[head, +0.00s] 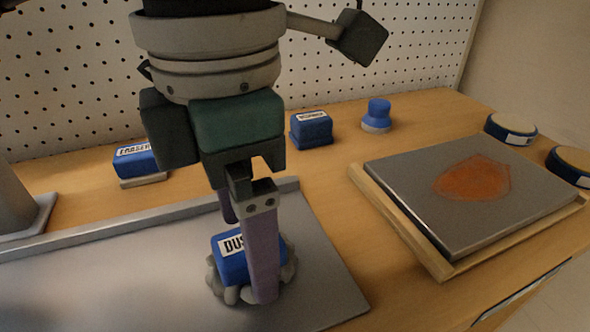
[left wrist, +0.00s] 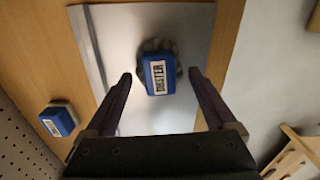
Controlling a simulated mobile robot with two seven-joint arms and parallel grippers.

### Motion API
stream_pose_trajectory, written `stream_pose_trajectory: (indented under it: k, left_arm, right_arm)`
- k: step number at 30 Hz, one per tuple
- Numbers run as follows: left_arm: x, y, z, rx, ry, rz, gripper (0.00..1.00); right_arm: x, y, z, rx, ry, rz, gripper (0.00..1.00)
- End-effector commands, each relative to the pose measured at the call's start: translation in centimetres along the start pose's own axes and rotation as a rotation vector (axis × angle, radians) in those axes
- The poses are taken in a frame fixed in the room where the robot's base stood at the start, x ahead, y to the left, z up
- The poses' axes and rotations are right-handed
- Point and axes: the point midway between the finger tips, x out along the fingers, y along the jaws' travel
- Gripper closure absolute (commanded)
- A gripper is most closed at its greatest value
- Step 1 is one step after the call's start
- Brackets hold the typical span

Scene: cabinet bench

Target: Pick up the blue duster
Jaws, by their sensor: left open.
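The blue duster (head: 232,262) has a white label reading "DUS…" in the head view and a grey, tufted underside. It sits on the grey metal tray (head: 330,285). In the left wrist view the duster (left wrist: 158,75) shows its full label, "DUSTER". My left gripper (head: 248,258) is open, pointing down over the duster. One finger stands in front of the duster and hides part of it. In the left wrist view the open fingers (left wrist: 160,76) are on either side of the duster, with visible gaps. My right gripper is not in view.
Behind stand a labelled blue block on a pale base (head: 135,160), another blue block (head: 311,130) and a blue-knobbed item (head: 377,115). At right lie a metal plate with an orange stain (head: 410,170) on a wooden frame and two round blue-sided items (head: 511,130). A pegboard (head: 60,90) closes the back.

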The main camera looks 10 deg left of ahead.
Motion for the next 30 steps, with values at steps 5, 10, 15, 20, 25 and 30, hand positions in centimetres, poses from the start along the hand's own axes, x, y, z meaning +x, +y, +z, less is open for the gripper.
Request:
stream_pose_trajectory:
  k: [5, 10, 15, 20, 25, 30]
  left_arm:
    - [1.52, -0.03, 0.02, 0.0, -0.001, 0.0, 0.1]
    - [1.52, -0.03, 0.04, 0.001, -0.002, 0.0, 0.1]
    - [1.5, -0.04, 0.04, 0.001, -0.002, 0.0, 0.26]
    - [1.49, -0.05, 0.05, 0.001, -0.002, 0.0, 0.44]
    - [1.48, -0.05, 0.04, 0.001, -0.002, 0.0, 0.63]
    - [1.48, -0.04, 0.05, 0.001, -0.002, 0.0, 0.82]
  right_arm:
    - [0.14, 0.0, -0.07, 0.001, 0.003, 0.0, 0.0]
    - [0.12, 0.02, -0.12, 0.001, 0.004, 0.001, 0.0]
    - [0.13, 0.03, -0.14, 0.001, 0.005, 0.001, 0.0]
    - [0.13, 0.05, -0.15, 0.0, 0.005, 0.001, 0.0]
    - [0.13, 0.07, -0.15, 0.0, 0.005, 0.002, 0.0]
    - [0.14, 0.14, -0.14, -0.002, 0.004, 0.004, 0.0]
